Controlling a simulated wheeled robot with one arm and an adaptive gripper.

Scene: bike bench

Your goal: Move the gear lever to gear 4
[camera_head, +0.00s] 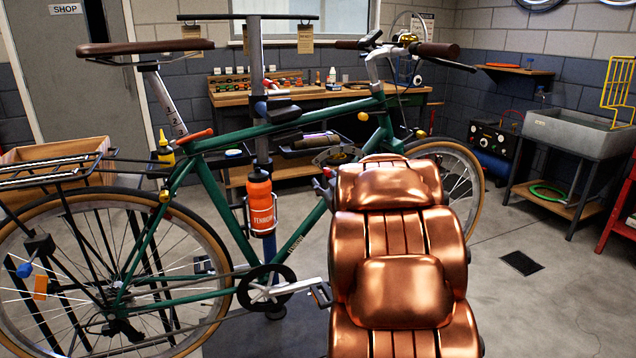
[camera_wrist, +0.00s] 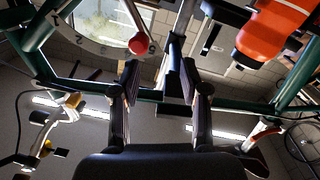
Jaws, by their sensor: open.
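The gear lever shows in the wrist view as a red ball knob (camera_wrist: 138,43) on a thin light rod. Behind it is a pale curved dial plate (camera_wrist: 92,38) with small marks, too unclear for me to tell which gear the lever stands at. My gripper (camera_wrist: 162,78) is open and empty in the wrist view. The knob lies beyond the fingertips, nearer the left finger, apparently apart from it. In the head view my arm mostly hides the gripper.
The green bike (camera_head: 215,140) is held on a stand post (camera_head: 256,85). An orange bottle (camera_head: 260,203) sits on its frame and shows in the wrist view (camera_wrist: 272,32). A workbench (camera_head: 300,100) stands behind.

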